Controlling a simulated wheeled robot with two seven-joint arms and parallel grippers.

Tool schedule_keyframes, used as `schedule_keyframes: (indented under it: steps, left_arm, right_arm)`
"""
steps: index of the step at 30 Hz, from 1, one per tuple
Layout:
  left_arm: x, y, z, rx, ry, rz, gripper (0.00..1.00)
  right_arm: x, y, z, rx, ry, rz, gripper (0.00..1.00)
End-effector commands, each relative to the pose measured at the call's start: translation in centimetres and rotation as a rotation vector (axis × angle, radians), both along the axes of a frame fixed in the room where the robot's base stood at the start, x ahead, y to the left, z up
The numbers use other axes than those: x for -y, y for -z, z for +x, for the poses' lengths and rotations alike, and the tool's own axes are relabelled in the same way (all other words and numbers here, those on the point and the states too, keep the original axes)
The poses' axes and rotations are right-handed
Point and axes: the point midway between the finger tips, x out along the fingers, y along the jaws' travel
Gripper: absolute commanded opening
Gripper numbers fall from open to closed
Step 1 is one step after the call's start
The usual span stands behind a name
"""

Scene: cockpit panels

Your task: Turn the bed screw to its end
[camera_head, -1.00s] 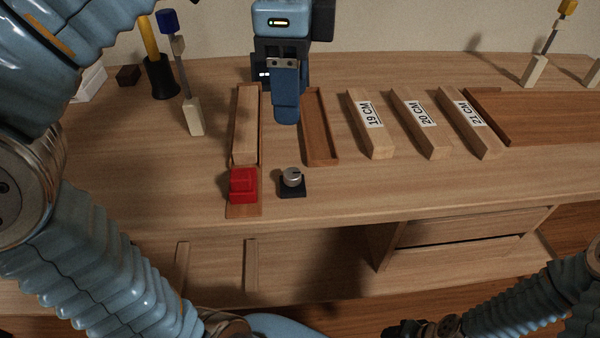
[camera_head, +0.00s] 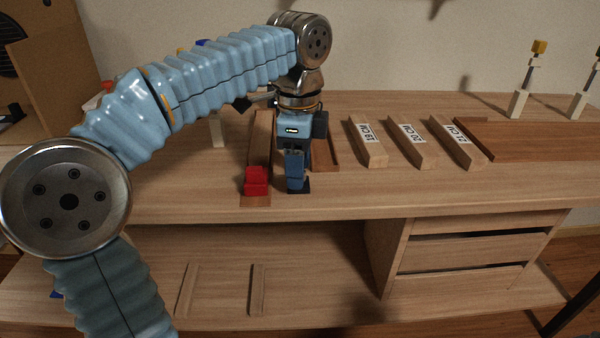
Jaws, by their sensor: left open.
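My left gripper (camera_head: 296,186) points straight down over the small black base (camera_head: 307,187) of the round metal screw knob near the bench's front edge. The gripper is open, and its fingers hide the knob. I cannot tell whether the fingers touch it. My right gripper is not in view.
A red block (camera_head: 256,181) sits just left of my gripper at the front of a wooden channel. Drawers (camera_head: 465,250) are below. The bench front at right is clear.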

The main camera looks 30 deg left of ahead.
Motion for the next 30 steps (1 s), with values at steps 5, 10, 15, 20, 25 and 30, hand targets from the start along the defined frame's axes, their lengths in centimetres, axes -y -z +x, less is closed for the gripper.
schedule_keyframes:
  steps: [5,10,15,20,25,30]
  left_arm:
    - [-0.03,0.0,-0.01,0.0,0.0,0.0,0.54]
    - [-0.03,-0.01,-0.02,0.0,0.0,0.0,0.42]
    - [-0.02,-0.02,-0.03,0.0,0.0,0.0,0.16]
    - [-0.01,-0.02,-0.03,-0.001,0.0,0.0,0.0]
    - [-0.01,-0.08,-0.03,-0.001,-0.014,0.0,0.0]
    - [0.0,-0.21,-0.04,-0.001,-0.071,0.001,0.0]
  right_arm:
    - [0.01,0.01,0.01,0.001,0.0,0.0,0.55]
    - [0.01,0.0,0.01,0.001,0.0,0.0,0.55]
    - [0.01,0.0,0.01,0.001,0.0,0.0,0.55]
    - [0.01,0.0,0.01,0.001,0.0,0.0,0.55]
    - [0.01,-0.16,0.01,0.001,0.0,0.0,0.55]
    - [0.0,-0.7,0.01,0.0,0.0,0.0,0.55]
